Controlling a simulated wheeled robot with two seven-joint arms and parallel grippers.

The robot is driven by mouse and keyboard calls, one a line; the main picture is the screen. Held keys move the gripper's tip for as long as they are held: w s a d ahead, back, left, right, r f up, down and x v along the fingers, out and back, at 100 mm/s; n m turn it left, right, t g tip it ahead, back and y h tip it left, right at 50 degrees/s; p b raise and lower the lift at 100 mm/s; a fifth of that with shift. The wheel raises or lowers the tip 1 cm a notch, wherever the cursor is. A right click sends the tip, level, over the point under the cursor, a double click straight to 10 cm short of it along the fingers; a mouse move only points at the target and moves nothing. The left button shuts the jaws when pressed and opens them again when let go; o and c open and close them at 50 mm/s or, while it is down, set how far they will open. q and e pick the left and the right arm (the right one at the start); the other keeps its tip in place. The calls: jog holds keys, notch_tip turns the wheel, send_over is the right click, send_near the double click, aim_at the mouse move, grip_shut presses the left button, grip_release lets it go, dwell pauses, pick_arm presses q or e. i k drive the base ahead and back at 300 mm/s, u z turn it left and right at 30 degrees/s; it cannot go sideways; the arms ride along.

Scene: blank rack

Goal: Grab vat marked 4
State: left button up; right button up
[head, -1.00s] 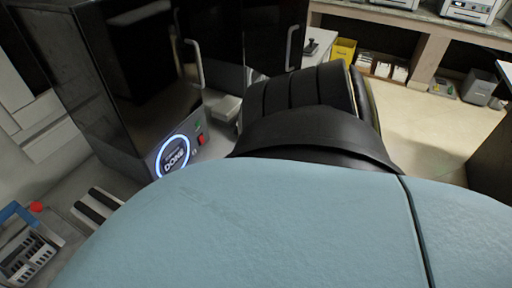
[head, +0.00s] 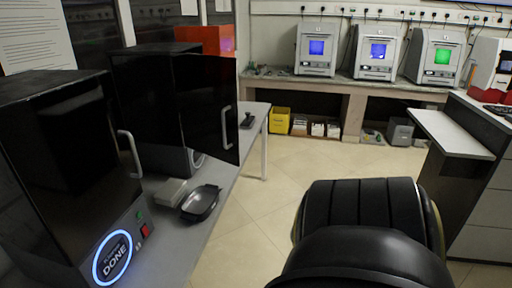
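No vat with a readable 4 shows in the head view. A dark shallow tray-like vat (head: 201,203) lies on the grey bench (head: 222,205) at the left, and I can make out no number on it. A small light block (head: 168,191) sits beside it. Neither of my grippers is in view.
A black machine (head: 62,175) with a glowing DONE ring (head: 112,258) stands at near left. Behind it, another machine has its dark door (head: 208,108) swung out over the bench. A yellow bin (head: 279,120) stands under the back counter. The tiled floor (head: 262,222) is open in the middle.

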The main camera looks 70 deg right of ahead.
aim_at(201, 203)
jog(key=z, duration=1.75)
